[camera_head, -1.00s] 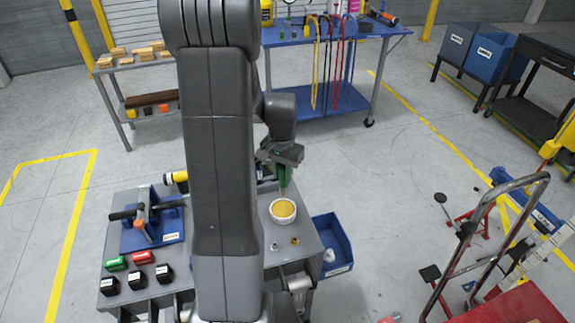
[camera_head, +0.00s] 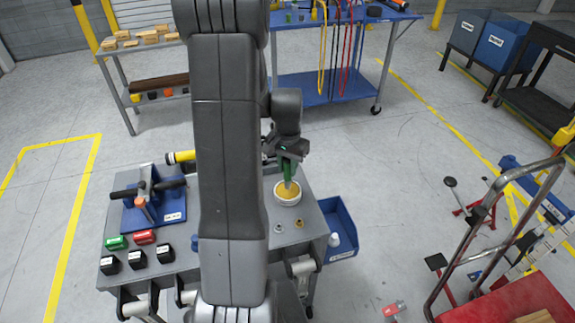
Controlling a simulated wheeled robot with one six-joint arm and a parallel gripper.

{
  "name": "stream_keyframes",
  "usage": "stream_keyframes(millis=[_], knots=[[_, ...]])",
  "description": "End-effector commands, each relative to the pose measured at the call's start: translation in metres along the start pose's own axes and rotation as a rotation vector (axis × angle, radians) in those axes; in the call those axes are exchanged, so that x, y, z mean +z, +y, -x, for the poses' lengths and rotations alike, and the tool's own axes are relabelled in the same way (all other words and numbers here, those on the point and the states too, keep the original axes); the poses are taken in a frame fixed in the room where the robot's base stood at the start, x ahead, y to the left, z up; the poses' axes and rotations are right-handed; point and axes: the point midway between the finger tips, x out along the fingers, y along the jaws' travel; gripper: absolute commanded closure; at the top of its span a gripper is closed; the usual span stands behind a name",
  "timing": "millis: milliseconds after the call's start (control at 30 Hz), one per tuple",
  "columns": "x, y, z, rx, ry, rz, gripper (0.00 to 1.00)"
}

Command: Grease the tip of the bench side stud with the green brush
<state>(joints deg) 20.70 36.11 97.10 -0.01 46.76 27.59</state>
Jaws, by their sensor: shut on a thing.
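My gripper (camera_head: 288,154) is shut on the green brush (camera_head: 289,168), held upright with its tip down over the white bowl of yellow grease (camera_head: 287,198). The brush's tip overlaps the grease; whether it touches is too small to tell. The bowl stands on the grey bench (camera_head: 310,215). At the bench's left, a blue-based fixture (camera_head: 172,215) carries dark horizontal studs or handles, and an orange-tipped part (camera_head: 141,203) lies across its middle. I cannot tell which of these is the bench side stud. My arm hides the middle of the bench.
Green (camera_head: 116,242) and red (camera_head: 145,237) blocks and several black blocks (camera_head: 137,259) sit at the bench's front left. Two small nuts (camera_head: 299,223) lie in front of the bowl. A blue bin (camera_head: 343,236) hangs at the right edge. A yellow-and-black cylinder (camera_head: 181,157) lies behind the fixture.

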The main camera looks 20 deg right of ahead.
Motion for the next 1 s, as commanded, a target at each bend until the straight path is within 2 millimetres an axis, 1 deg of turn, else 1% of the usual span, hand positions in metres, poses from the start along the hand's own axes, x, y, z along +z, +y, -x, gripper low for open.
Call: stream_keyframes(millis=[367, 1000], knots=[[0.0, 0.0, -0.0003, 0.0, 0.0, 0.0, 1.0], [0.0, 0.0, -0.0079, 0.0, 0.0, 0.0, 1.0]])
